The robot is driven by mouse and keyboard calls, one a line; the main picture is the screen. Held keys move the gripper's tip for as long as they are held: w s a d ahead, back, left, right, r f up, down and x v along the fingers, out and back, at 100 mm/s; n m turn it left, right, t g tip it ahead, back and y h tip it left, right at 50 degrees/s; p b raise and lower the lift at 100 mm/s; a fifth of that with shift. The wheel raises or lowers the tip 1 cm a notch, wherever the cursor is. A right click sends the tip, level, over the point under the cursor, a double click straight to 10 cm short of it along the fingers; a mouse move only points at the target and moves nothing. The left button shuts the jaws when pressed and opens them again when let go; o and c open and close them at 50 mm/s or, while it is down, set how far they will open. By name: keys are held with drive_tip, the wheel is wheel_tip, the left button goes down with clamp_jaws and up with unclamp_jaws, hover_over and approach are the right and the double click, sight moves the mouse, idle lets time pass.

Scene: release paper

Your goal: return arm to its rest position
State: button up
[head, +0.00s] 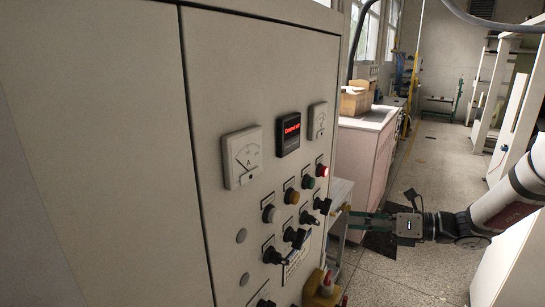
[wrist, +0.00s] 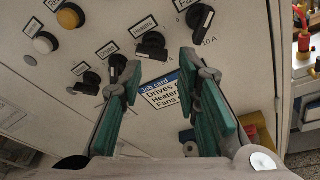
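My gripper (head: 354,219) shows at the right in the head view, pointing left toward the front of a grey control cabinet (head: 120,150). In the wrist view my gripper (wrist: 158,68) has its two green-padded fingers spread wide apart, with nothing held between them. The cabinet face (wrist: 60,120) lies beyond the fingertips, with a job card (wrist: 160,88) behind the gap. The card's text reads Drives, Heater, Fans, partly hidden by the right finger. Whether a fingertip touches the panel cannot be told. My arm runs off the right edge in the head view.
The cabinet carries a dial meter (head: 243,157), a red-lit display (head: 289,134), a lit red lamp (head: 323,171) and several black knobs. A red emergency button (head: 326,281) juts out low. A cardboard box (head: 356,100) sits on a bench behind. The floor aisle (head: 430,170) is open.

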drive_tip(key=s+a+r+n+g+h, duration=0.3)
drive_tip(key=s+a+n, duration=0.2)
drive_tip(key=s+n, duration=0.2)
drive_tip(key=s+a+r+n+g+h, duration=0.2)
drive_tip(key=s+a+n+g+h, duration=0.15)
drive_tip(key=s+n, duration=0.35)
drive_tip(key=s+d+r+n+t+h, duration=0.2)
drive_tip(key=s+r+n+h, duration=0.1)
drive_tip(key=s+n, duration=0.4)
drive_tip(key=s+d+r+n+t+h, duration=0.2)
drive_tip(key=s+r+n+h, duration=0.2)
drive_tip(key=s+n, duration=0.4)
drive_tip(key=shift+n+t+h, duration=0.35)
drive_tip(key=shift+n+h, duration=0.1)
drive_tip(key=shift+n, duration=0.05)
